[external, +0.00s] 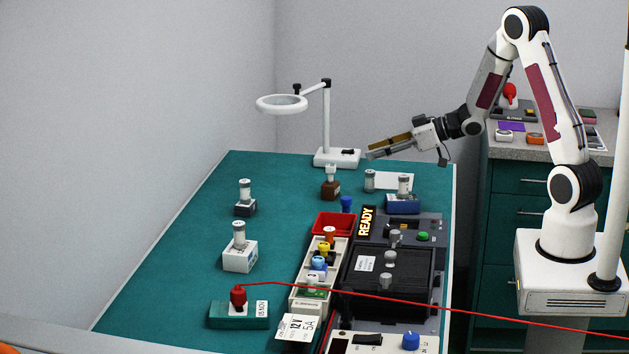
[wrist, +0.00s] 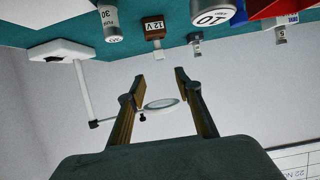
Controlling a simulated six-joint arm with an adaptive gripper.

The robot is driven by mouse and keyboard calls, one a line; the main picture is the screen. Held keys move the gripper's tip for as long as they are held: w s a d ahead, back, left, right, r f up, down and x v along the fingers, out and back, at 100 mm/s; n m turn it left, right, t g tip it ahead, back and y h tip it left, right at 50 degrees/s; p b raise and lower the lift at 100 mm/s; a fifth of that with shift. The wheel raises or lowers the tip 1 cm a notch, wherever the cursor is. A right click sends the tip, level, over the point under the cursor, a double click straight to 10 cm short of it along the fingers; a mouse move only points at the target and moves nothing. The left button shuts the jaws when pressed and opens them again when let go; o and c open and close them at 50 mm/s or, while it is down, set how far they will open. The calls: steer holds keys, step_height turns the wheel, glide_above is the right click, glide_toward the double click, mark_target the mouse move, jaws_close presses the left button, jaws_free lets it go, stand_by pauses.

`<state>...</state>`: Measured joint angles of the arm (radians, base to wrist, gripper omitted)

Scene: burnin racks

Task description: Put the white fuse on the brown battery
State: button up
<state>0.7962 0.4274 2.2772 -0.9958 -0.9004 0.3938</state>
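The brown battery (external: 330,190) stands on the green table in front of the lamp, with a narrow pale grey part on top. It shows upside down in the wrist view, marked 12 V (wrist: 155,30). A pale fuse (external: 370,181) stands on the table just right of it; in the wrist view a pale fuse is marked 30 (wrist: 108,22). I cannot tell which pale fuse is the white one. My gripper (external: 369,149) is above the table's far right part; its fingers (wrist: 166,75) are open, nothing between them.
A magnifier lamp (external: 326,120) stands at the far edge. More pale fuses stand on a dark block (external: 245,209) and a white block (external: 239,257) at left. A red tray (external: 322,226) and black tester (external: 385,275) fill the front right. A red cable crosses in front.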

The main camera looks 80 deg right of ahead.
steer(key=shift+r, duration=0.15)
steer(key=s+a+r+m+g+h, duration=0.1)
steer(key=s+a+r+g+h, duration=0.3)
steer(key=s+a+r, duration=0.45)
steer(key=s+a+r+n+g+y, duration=0.1)
steer(key=s+a+g+y, duration=0.3)
steer(key=s+a, duration=1.4)
steer(key=shift+s+a+r, duration=0.2)
steer(key=shift+s+r, duration=0.15)
steer(key=shift+s, duration=0.65)
